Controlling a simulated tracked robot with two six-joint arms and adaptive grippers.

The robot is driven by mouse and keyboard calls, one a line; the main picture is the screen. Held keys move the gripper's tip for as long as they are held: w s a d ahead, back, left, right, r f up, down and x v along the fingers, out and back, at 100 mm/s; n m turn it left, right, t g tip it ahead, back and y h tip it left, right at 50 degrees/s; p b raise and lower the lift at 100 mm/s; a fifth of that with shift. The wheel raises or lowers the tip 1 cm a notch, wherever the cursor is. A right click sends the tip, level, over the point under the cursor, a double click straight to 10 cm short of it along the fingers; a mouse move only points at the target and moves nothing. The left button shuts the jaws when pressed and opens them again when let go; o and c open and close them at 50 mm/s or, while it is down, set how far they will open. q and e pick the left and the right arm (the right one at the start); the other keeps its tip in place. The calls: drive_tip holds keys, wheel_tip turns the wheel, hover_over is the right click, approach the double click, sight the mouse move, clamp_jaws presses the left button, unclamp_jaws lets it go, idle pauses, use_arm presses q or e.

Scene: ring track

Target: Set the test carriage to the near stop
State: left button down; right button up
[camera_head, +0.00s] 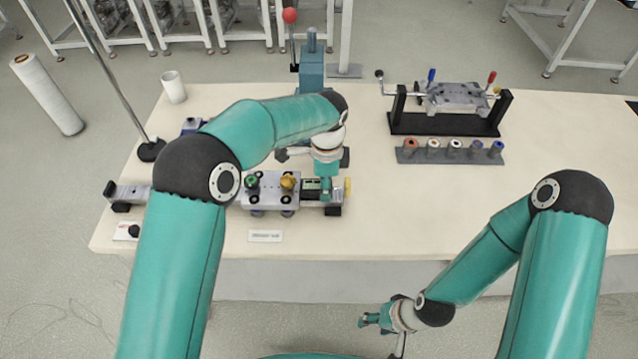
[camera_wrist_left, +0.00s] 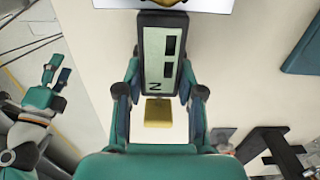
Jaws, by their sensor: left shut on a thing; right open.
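I take this plate as the test carriage. My left gripper (camera_head: 325,190) is at its right end. In the left wrist view my left gripper (camera_wrist_left: 161,75) is shut on a dark block (camera_wrist_left: 162,52) with a pale face, dark bars and a letter. A yellow piece (camera_wrist_left: 158,113) lies just past the block. My right gripper (camera_head: 373,320) is open and empty, below the table's front edge.
A grey end piece (camera_head: 126,194) stands at the left. A printed label (camera_head: 265,236) lies in front. A teal lever press (camera_head: 312,68) stands behind. A clamp fixture (camera_head: 450,105) and a rack of several rollers (camera_head: 450,152) stand right. The table's front right is clear.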

use_arm(q)
drive_tip(key=shift+w+d+r, duration=0.1)
drive_tip(key=shift+d, duration=0.15)
drive_tip(key=c, duration=0.7)
unclamp_jaws()
drive_tip(key=shift+d, duration=0.1)
wheel_tip(320, 180, up, 12)
drive_tip(key=shift+f, duration=0.1)
drive_tip(key=shift+a, duration=0.2)
